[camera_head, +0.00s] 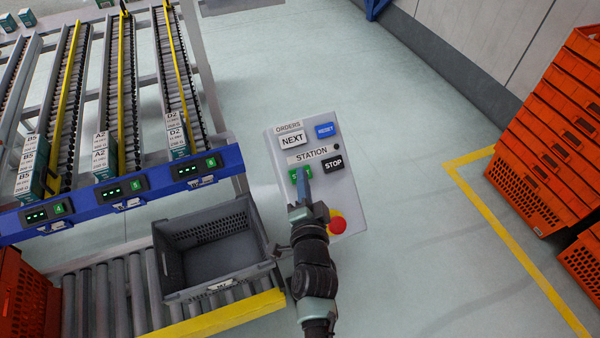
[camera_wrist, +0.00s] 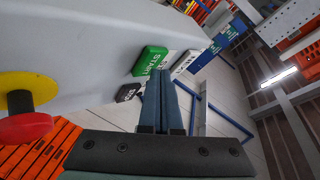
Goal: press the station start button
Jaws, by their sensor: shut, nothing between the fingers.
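The station panel (camera_head: 348,197) is a light grey box. Its green START button (camera_head: 293,174) is partly hidden behind my gripper (camera_head: 303,172) in the head view. The button also shows in the wrist view (camera_wrist: 149,59), with its label readable. My gripper is shut and empty, with its blue-grey fingers together. In the wrist view the fingertips (camera_wrist: 160,73) appear right beside the green button's lower edge. I cannot tell whether they touch it. The black STOP button (camera_head: 333,163) is just right of START.
The white NEXT button (camera_head: 292,140) and blue RESET button (camera_head: 324,131) are above. A red emergency knob (camera_head: 338,225) sits below, close to my wrist. A grey tote (camera_head: 218,285) stands left of my arm on rollers. Orange crates (camera_head: 530,190) are stacked right.

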